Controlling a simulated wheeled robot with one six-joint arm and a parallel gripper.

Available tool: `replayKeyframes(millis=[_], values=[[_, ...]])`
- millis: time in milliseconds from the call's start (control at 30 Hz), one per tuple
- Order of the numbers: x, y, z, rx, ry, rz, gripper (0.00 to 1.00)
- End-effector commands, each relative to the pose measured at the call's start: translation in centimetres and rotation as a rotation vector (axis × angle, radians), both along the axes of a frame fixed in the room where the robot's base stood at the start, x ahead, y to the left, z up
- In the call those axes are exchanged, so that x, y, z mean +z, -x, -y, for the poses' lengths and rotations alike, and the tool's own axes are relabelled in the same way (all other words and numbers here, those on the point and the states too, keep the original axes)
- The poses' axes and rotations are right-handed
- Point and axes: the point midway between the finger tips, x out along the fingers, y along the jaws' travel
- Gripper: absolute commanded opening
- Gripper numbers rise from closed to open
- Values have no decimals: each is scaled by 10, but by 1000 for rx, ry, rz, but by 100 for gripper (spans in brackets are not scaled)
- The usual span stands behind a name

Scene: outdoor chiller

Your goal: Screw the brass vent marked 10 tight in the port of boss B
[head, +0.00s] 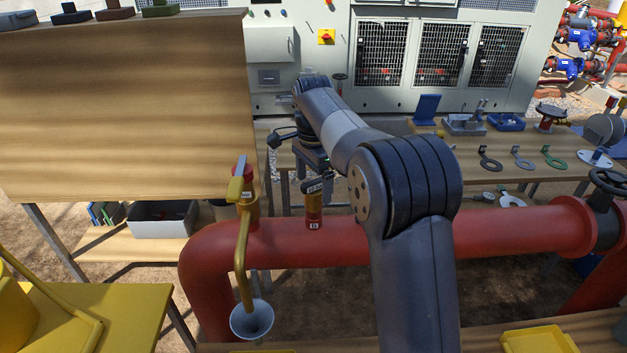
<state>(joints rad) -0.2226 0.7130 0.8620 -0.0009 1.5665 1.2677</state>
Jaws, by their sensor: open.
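Boss B (314,222) is a short red stub with a white B label on top of the thick red pipe. A brass-coloured vent stands upright on it, with a dark marked band (315,187) that seems to start with 10. How far its thread is in the port cannot be seen. My gripper (322,172) is open and points down just above the vent's top. The fingertips are small and dark here, so whether they are around the vent or only above it I cannot tell.
Left of boss B, a yellow valve (243,190) with a bent pipe leads down to a grey funnel (251,319). A workbench with tools (530,140) stands behind right.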

Motion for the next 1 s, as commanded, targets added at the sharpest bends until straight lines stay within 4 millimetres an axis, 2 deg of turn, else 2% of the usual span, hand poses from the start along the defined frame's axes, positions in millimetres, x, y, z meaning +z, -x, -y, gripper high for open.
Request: replayKeyframes(millis=[167, 1000], values=[[9, -1, 0, 0, 0, 2, 88], [109, -1, 0, 0, -1, 3, 88]])
